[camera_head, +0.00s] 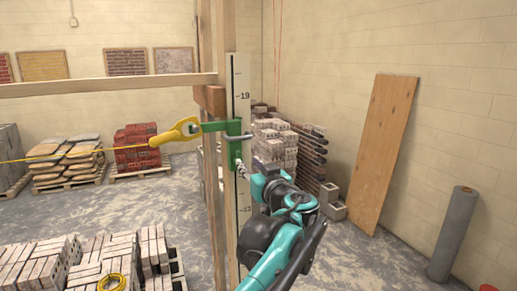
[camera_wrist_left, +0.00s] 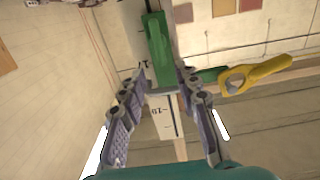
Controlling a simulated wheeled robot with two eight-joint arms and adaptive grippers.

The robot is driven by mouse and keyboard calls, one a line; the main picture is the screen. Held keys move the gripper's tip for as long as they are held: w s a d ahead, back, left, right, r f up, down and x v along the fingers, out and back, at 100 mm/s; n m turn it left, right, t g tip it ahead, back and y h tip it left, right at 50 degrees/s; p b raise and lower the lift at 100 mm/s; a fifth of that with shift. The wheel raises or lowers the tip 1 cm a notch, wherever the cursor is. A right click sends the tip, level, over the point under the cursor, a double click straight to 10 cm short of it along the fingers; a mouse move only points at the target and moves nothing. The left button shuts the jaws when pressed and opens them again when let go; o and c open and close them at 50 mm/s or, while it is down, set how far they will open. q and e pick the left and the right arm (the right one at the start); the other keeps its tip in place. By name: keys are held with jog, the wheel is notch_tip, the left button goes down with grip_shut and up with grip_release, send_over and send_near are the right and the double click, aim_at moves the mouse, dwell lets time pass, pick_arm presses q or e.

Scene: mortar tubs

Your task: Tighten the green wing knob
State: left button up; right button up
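A green clamp (camera_head: 234,145) sits on an upright white measuring board (camera_head: 242,92), with a grey bar across it. A green arm joins it to a yellow piece (camera_head: 178,134) on its left. The left wrist view also shows the green clamp (camera_wrist_left: 158,48) and the yellow piece (camera_wrist_left: 255,74). I cannot tell the green wing knob apart from the clamp. My left gripper (camera_head: 242,170) is at the clamp's lower end. In the left wrist view its fingers (camera_wrist_left: 164,80) are apart, with the clamp seen between their tips; contact is unclear. My right gripper is not in view.
A wooden rail (camera_head: 110,86) runs left from the post beside the board. A yellow string (camera_head: 75,157) runs left from the yellow piece. Block stacks (camera_head: 275,145), a leaning board (camera_head: 383,152) and a grey roll (camera_head: 452,234) stand behind. Bricks (camera_head: 100,264) lie front left.

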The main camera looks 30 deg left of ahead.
aim_at(240, 156)
pick_arm(q)
jog(key=p+x, duration=0.1)
jog(key=x, duration=0.5)
jog(key=shift+w+a, duration=0.1)
jog(key=shift+w, duration=0.05)
jog(key=shift+w+a+f, duration=0.1)
jog(key=shift+a+f, duration=0.05)
jog(key=shift+a, duration=0.25)
jog(key=shift+d, duration=0.1)
grip_shut()
